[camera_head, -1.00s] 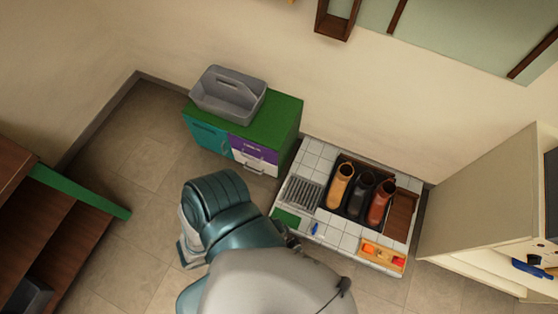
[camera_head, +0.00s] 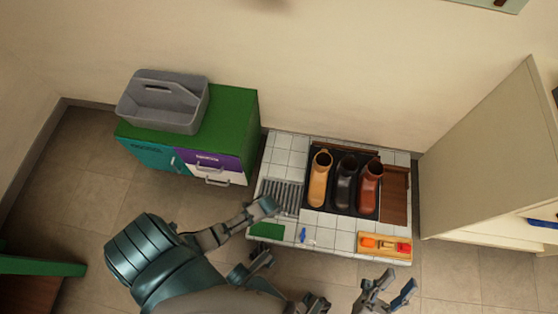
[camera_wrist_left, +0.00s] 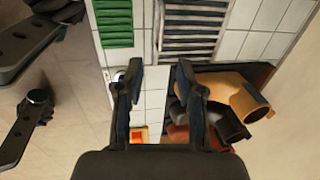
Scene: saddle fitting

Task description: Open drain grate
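The grey slatted drain grate (camera_head: 285,197) lies at the left of a white tiled surface (camera_head: 330,228), beside the boots. It looks flat in its place. It also shows at the top of the left wrist view (camera_wrist_left: 190,28). My left gripper (camera_head: 262,209) is near the grate's lower left side in the head view. In the left wrist view its two dark fingers (camera_wrist_left: 158,78) are apart with nothing between them, and the grate lies beyond them. I cannot tell any contact. My right gripper (camera_head: 392,290) is open and empty, in front of the tiled surface.
Tan, black and brown boots (camera_head: 346,184) stand in a dark tray right of the grate. A green mat (camera_head: 267,230), a small blue item (camera_head: 302,236) and an orange tray (camera_head: 384,246) lie along the front. A cabinet (camera_head: 232,112) with a grey caddy (camera_head: 163,102) stands left.

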